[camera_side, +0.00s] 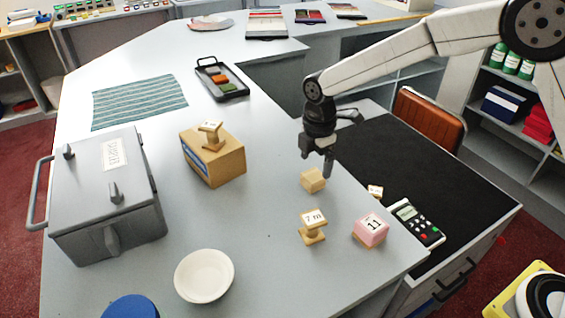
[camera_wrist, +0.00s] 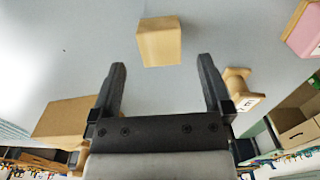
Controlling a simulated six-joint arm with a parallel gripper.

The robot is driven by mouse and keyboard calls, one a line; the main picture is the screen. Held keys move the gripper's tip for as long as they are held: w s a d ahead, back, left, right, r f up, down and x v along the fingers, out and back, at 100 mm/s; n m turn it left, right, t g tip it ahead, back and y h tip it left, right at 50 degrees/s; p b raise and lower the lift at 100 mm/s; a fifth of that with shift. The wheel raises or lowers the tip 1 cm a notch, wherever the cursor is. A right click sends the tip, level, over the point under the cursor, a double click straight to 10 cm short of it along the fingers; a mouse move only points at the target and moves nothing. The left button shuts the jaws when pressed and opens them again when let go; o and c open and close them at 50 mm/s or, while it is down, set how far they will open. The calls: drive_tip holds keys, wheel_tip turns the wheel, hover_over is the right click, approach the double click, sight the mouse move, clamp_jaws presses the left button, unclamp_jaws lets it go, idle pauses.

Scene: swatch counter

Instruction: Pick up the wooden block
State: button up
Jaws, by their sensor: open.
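The wooden block (camera_side: 312,180) is a small plain tan block on the grey counter in the side view, just below my gripper (camera_side: 318,165). It also shows in the wrist view as a tan block (camera_wrist: 159,42), beyond the fingertips and roughly centred between them. My gripper (camera_wrist: 162,72) is open and empty, with its two black fingers apart. It hangs pointing down, close to the block. I cannot tell from the side view how much height separates them.
A wooden stamp (camera_side: 313,227) and a pink block marked 11 (camera_side: 370,231) stand near the block. A cardboard box (camera_side: 213,158) carries another stamp (camera_side: 211,135). A white bowl (camera_side: 204,276), grey metal box (camera_side: 105,190) and card reader (camera_side: 415,222) stand further off.

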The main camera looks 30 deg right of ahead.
sight(313, 174)
drive_tip(key=shift+a+f, duration=0.15)
drive_tip(key=shift+f, duration=2.15)
drive_tip(key=c, duration=1.3)
drive_tip(key=shift+o, duration=0.2)
drive_tip(key=shift+r, duration=0.1)
